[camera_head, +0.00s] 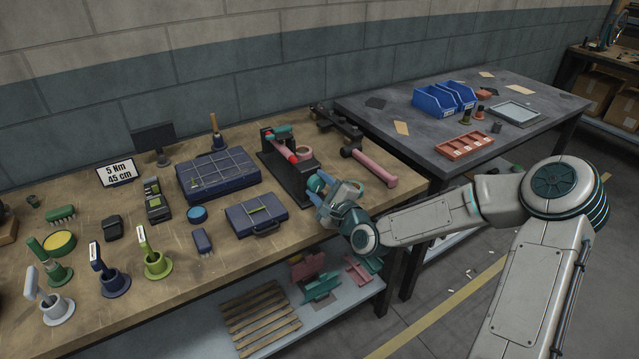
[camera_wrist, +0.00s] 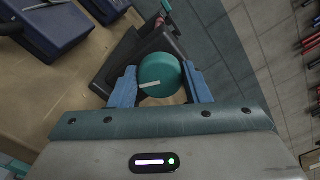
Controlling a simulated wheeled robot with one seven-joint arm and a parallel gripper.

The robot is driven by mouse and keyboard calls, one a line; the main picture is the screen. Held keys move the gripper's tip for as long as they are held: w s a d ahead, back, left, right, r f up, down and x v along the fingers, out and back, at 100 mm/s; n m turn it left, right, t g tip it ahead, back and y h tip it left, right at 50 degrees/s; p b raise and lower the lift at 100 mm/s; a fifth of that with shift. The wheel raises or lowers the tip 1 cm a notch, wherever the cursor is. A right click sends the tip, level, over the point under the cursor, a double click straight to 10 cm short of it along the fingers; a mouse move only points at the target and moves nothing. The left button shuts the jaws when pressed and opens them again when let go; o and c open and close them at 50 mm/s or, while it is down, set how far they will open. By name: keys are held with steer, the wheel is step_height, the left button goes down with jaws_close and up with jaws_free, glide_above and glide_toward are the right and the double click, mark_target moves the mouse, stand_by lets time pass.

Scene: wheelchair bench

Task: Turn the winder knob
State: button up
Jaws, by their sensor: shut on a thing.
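The winder knob (camera_wrist: 160,74) is a round teal knob with a white line on its face. It sits between the two blue fingers of my gripper (camera_wrist: 160,90) in the wrist view, and the fingers are shut on it. The white line points to the left there. The knob is on the near end of the dark winder (camera_head: 291,178), which stands at the right part of the bench. In the head view my gripper (camera_head: 326,197) is at that end, and the knob (camera_head: 316,184) is partly hidden by it. The winder carries a red and teal part on top.
A pink-handled hammer (camera_head: 372,167) lies right of the winder. A small blue case (camera_head: 257,214) and a large organiser box (camera_head: 217,174) are to the left. A sign (camera_head: 117,172) reads "5 Nm 45 cm". The bench's front edge is just below my gripper.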

steer(key=shift+m, duration=0.6)
steer(key=o, duration=1)
steer(key=p+v, duration=0.2)
steer(key=v, duration=1.1)
steer(key=shift+s+d, duration=0.3)
